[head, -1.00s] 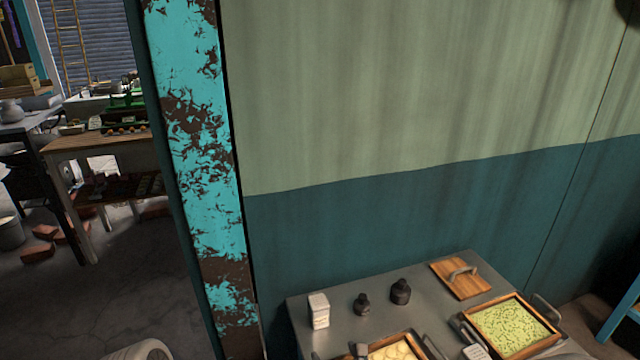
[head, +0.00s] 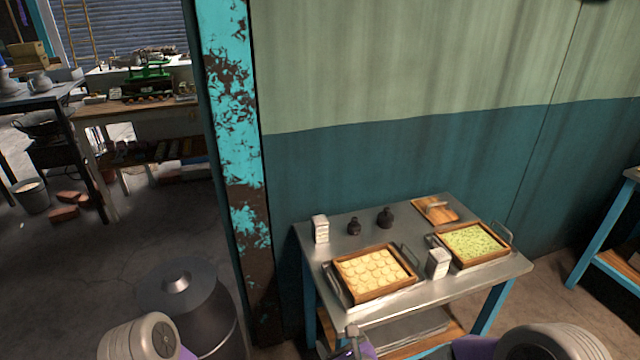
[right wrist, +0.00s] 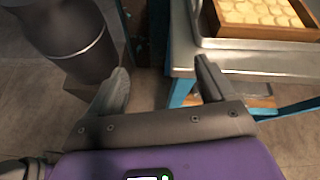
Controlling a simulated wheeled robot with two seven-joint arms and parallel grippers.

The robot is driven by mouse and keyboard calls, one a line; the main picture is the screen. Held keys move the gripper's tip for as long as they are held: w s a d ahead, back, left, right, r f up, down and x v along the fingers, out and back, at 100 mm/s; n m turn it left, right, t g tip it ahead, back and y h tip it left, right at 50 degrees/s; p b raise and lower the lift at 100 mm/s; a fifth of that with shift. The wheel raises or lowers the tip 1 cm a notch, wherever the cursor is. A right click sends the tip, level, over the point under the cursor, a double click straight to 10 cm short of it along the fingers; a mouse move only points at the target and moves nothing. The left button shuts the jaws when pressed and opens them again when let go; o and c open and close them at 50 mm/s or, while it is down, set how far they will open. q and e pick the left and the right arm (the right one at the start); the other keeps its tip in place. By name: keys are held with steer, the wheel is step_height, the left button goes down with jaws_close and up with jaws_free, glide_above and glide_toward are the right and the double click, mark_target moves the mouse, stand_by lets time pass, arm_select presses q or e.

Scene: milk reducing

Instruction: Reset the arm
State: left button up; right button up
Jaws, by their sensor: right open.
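My right gripper (head: 352,343) shows at the bottom of the head view, in front of the metal table (head: 448,292). In the right wrist view, the gripper (right wrist: 163,82) has its two fingers spread apart with nothing between them. The table's edge is close beyond the right finger there. Parts of my arms show at the lower left and lower right of the head view. My left gripper is out of view.

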steer(key=s+d+f+n+g+p, duration=0.1)
steer(key=s+d+f+n+g, duration=0.1)
steer(key=s+f+n+g, duration=0.3)
steer(key=s+d+f+n+g+p, duration=0.1)
steer(key=s+d+f+n+g, duration=0.2)
steer(key=s+f+n, duration=1.1)
step_height(320, 180, down, 3)
steer(key=n+g, duration=0.3)
steer(key=n, duration=0.4)
steer(key=shift+s+f+n+p, duration=0.15)
steer(key=shift+s+n+p, duration=0.1)
steer(key=shift+n+p, duration=0.15)
steer(key=shift+d, duration=0.1)
